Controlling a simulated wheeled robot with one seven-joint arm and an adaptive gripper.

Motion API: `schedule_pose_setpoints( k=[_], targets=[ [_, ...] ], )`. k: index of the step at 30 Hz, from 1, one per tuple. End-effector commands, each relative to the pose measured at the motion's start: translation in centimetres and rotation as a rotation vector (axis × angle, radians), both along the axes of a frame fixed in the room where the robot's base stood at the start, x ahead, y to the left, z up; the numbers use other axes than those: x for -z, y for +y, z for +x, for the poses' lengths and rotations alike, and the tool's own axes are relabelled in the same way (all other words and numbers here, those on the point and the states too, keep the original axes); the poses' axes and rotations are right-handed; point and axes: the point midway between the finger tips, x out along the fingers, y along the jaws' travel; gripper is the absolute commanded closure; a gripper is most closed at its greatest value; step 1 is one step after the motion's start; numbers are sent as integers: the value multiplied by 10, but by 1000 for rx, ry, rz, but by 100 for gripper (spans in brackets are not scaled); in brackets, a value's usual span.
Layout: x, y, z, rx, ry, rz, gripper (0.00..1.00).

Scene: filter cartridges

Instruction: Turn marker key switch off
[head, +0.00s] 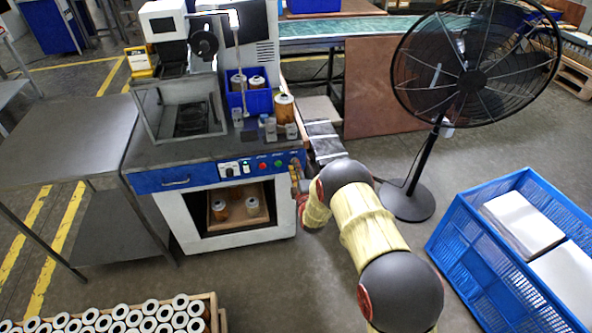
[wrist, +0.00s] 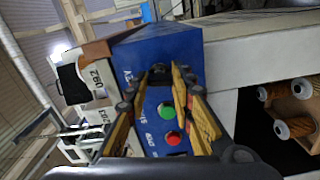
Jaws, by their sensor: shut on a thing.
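The blue control panel (head: 225,172) runs along the front of the white marking machine; it also shows in the wrist view (wrist: 150,52). The key switch (wrist: 159,72) is a dark part near the panel's end, past the green button. My gripper (wrist: 160,82) has its yellow-sided fingers on either side of it and is shut on it. In the head view my gripper (head: 297,170) is at the panel's right end and hides the switch. The key's exact angle cannot be told.
A green button (wrist: 166,110) and a red button (wrist: 173,138) sit close to my fingers. An open bay below holds a tray of cartridges (head: 252,207). A black fan (head: 472,83) and a blue crate (head: 480,262) stand to the right.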

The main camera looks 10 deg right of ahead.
Motion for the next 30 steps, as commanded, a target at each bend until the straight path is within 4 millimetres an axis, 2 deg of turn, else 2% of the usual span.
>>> schedule_pose_setpoints(
  k=[10,27,28,30],
  targets=[
    [0,2,0,-3,0,-144,100],
    [0,2,0,-4,-1,-171,100],
    [0,2,0,-4,-1,-171,74],
    [0,2,0,-3,0,-171,70]
  ],
)
